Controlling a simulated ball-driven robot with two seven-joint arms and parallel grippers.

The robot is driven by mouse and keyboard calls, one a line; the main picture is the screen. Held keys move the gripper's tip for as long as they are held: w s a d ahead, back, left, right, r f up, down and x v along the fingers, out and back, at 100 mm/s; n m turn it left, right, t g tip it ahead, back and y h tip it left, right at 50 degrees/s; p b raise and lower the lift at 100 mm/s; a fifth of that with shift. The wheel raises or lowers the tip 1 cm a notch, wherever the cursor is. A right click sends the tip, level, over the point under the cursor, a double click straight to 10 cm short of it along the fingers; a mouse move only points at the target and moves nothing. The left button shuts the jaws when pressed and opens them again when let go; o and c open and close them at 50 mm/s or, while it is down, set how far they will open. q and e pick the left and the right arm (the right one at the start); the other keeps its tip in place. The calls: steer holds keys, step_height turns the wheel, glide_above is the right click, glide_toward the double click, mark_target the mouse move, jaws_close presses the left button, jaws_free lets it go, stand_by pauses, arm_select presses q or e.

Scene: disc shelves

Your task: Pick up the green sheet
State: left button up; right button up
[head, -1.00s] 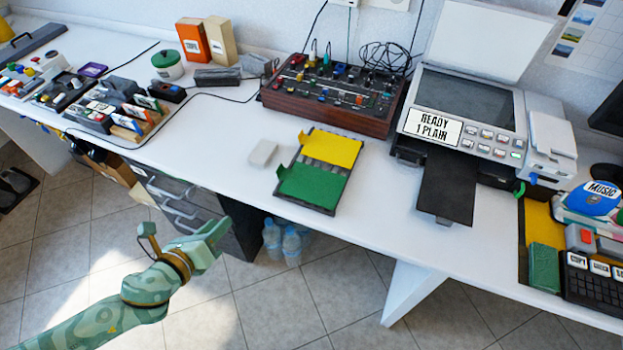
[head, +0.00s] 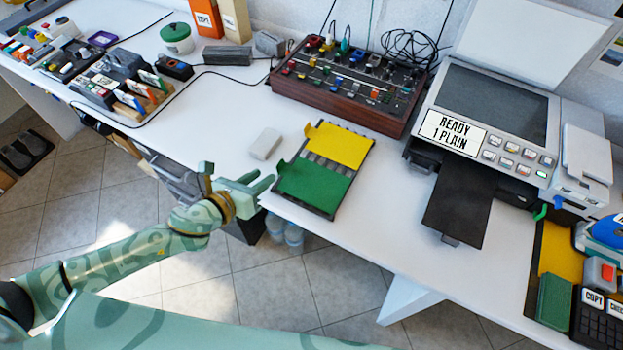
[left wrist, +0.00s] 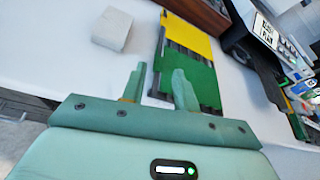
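The green sheet (head: 312,187) lies in the near half of a dark tray (head: 331,214) by the desk's front edge. A yellow sheet (head: 339,146) lies in the far half. Both sheets have a small tab at the left. The green sheet also shows in the left wrist view (left wrist: 200,82), partly hidden by a finger. My left gripper (head: 266,182) is at the desk's edge, just left of the green sheet and apart from it. In the left wrist view its two fingers (left wrist: 158,88) stand apart with nothing between them. My right gripper is not in view.
A pale block (head: 265,143) sits left of the tray. A mixer (head: 345,88) stands behind it and a printer (head: 490,110) with a dark paper tray (head: 459,200) stands to the right. White desk surface is free between the tray and printer.

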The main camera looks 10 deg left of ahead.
mark_target(282, 160)
arm_select(q)
steer(key=x, duration=0.4)
steer(key=shift+w+d+f+b, duration=0.1)
steer(key=shift+w+b, duration=0.05)
steer(key=shift+b, duration=0.25)
steer(key=x, duration=0.1)
steer(key=b+x, duration=0.1)
steer(key=x, duration=0.1)
steer(key=b+x, duration=0.1)
steer(key=shift+w+a+f, duration=0.1)
steer(key=shift+w+a, duration=0.15)
steer(key=shift+w+d, duration=0.2)
steer(key=shift+w, duration=0.25)
jaws_close()
